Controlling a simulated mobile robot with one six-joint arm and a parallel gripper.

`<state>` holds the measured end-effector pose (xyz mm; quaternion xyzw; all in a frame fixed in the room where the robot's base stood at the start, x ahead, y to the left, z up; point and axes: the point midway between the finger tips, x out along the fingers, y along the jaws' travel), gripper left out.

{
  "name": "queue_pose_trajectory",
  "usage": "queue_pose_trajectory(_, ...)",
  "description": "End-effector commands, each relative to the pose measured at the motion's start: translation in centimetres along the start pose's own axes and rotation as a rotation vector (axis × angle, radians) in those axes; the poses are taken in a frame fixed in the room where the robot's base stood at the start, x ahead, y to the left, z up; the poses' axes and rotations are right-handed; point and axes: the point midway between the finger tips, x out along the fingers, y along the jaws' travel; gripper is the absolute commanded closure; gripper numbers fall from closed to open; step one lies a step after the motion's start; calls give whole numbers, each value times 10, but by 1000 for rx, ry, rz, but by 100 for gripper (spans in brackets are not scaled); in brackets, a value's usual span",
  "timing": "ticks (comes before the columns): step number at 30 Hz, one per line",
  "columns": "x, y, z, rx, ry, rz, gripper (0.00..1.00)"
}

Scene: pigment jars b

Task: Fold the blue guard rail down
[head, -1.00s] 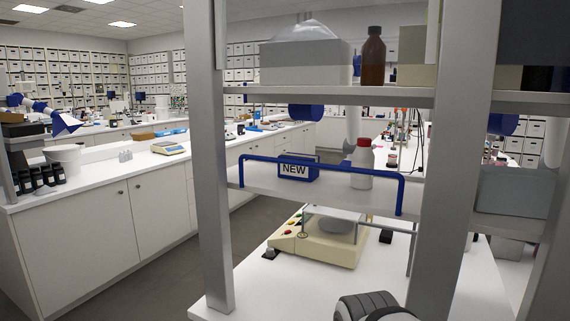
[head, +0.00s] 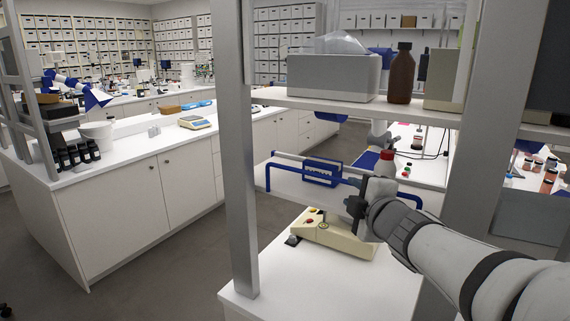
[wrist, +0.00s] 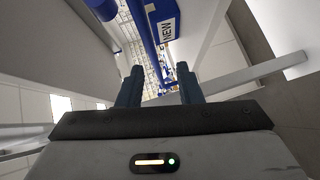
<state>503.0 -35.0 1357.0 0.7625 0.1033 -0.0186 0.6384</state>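The blue guard rail (head: 290,168) stands raised along the front of the middle shelf (head: 288,187). In the wrist view the rail (wrist: 146,38) runs from the top edge down toward the space between my fingertips. My gripper (head: 354,205) is in front of the rail's right half and hides part of it. In the wrist view my gripper (wrist: 160,75) has its two dark fingers apart, with nothing seen held. I cannot tell whether the fingers touch the rail.
A cream device (head: 330,235) sits below. A grey upright post (head: 242,150) rises at left.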

Motion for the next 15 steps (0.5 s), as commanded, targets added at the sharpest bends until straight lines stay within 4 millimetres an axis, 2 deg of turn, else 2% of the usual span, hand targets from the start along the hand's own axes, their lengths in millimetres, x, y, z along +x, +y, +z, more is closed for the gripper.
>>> queue_pose_trajectory(1,0,6,-3,-23,18,9,68)
queue_pose_trajectory(5,6,8,-7,-51,41,19,68)
queue_pose_trajectory(15,54,8,-9,-53,40,15,68)
